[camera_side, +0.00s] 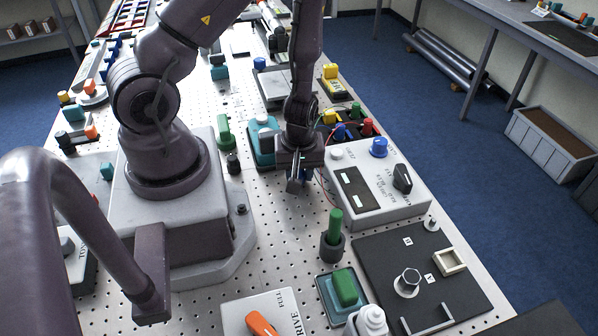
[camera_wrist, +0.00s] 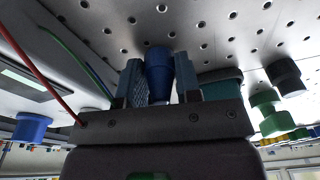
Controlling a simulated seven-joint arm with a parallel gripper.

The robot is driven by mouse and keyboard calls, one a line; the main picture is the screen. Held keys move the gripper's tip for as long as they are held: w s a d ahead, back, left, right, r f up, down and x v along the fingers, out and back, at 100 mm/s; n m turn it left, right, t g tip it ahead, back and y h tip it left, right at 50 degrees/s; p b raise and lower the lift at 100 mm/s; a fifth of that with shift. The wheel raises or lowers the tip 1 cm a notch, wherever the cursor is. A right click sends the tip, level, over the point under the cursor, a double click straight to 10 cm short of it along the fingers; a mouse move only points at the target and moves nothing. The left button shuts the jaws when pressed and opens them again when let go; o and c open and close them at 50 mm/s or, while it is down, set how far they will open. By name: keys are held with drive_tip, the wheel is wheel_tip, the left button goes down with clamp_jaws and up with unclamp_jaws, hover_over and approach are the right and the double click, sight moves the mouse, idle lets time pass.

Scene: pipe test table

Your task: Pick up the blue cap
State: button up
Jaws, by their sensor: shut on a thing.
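My gripper (camera_side: 293,185) is low over the pegboard table, just left of the grey control box, in the side view. In the wrist view, its two dark ridged fingers (camera_wrist: 159,84) are shut on a blue cap (camera_wrist: 158,66), a short cylinder with a wider rim. The side view mostly hides the cap behind the fingers. I cannot tell whether it touches the table.
The control box (camera_side: 400,205) has a blue knob (camera_side: 378,147) and a black knob (camera_side: 402,179). Red, green and blue wires hang close to my gripper. A teal block (camera_side: 262,140) is behind it; a green peg (camera_side: 335,225) stands in front. Bare table lies front-left.

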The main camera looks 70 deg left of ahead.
wheel_tip(320, 180, up, 9)
drive_tip(key=shift+w+d+r, duration=0.1)
drive_tip(key=shift+d+r, duration=0.2)
drive_tip(key=shift+d, duration=0.05)
drive_tip(key=w+d+r+m, duration=0.1)
drive_tip(key=w+d+m, duration=0.35)
drive_tip(key=d, duration=0.55)
wheel_tip(320, 180, up, 8)
drive_tip(key=m+t+h, duration=0.1)
drive_tip(key=m+h, duration=0.1)
drive_tip(key=m, duration=1.6)
hover_over(378, 312)
drive_tip(key=shift+d+r+m, duration=0.2)
drive_tip(key=shift+r+m, duration=0.15)
drive_tip(key=shift+m, duration=0.1)
drive_tip(key=shift+a+m, duration=0.2)
drive_tip(key=shift+m, duration=0.1)
drive_tip(key=shift+f, duration=2.35)
drive_tip(key=shift+f, duration=1)
